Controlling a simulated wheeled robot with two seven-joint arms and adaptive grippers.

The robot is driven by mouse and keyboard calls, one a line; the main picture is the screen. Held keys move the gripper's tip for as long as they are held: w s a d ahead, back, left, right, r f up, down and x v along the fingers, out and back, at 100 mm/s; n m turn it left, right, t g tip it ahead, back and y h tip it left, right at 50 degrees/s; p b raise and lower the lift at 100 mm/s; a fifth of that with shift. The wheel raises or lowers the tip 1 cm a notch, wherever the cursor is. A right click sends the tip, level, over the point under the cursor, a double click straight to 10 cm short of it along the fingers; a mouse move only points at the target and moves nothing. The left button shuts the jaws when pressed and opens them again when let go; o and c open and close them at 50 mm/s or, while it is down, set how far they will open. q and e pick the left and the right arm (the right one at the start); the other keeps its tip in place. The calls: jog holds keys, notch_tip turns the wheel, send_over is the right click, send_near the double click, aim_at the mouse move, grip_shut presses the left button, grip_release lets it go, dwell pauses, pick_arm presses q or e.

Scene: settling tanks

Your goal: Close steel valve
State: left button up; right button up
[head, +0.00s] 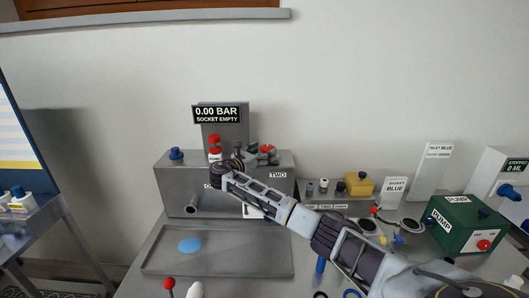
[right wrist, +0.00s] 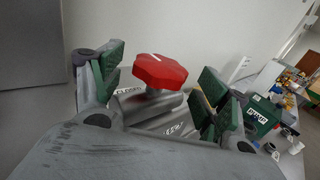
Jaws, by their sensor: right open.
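A red lobed valve knob (right wrist: 160,70) with a white mark on its top sits on a grey metal body. A plate reading CLOSED (right wrist: 130,91) lies to its left, and another plate lies below it, partly hidden. My right gripper (right wrist: 163,77) is open, with one green-padded finger on each side of the knob; I cannot tell if either pad touches it. In the head view my right gripper (head: 261,155) is at the top right of the grey tank block (head: 180,184), by the red knob (head: 267,148). My left gripper is out of view.
A red knob (head: 214,140) and a blue knob (head: 176,153) stand left on the block. The display (head: 217,114) reads 0.00 BAR, SOCKET EMPTY. A tray (head: 160,265) lies in front. The green pump box (head: 462,226) and small parts are at the right.

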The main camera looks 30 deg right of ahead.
jog(key=v, duration=1.1)
dwell(0.6)
